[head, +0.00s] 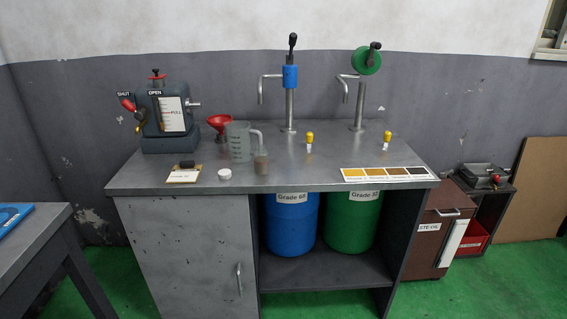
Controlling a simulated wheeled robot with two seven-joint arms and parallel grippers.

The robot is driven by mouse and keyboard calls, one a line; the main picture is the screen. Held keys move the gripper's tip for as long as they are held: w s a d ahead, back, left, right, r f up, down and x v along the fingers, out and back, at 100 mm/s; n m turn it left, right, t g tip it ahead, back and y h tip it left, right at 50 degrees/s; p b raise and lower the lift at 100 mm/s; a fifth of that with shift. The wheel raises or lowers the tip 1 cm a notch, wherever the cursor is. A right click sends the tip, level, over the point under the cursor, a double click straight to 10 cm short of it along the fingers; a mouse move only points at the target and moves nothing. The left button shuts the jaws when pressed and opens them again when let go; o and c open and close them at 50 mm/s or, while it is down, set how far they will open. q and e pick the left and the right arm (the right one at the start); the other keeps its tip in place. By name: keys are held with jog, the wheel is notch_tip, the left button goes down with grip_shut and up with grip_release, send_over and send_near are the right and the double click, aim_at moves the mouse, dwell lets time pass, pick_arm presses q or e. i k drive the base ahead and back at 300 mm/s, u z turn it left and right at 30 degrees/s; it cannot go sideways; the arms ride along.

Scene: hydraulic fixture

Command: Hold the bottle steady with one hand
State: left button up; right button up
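A small brownish, open-looking container (261,165) stands upright on the grey workbench, just right of the clear measuring jug (238,143). It may be the bottle, but it is too small to tell for sure. A white round cap (224,174) lies on the bench to its left, apart from it. Neither of my grippers is in view, and nothing is seen touching the container.
Blue and green drums (291,225) stand below.

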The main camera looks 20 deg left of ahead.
aim_at(260, 156)
jog(key=z, duration=0.3)
jog(key=i, duration=0.9)
jog(key=u, duration=0.65)
jog(key=i, duration=0.6)
jog(key=u, duration=0.4)
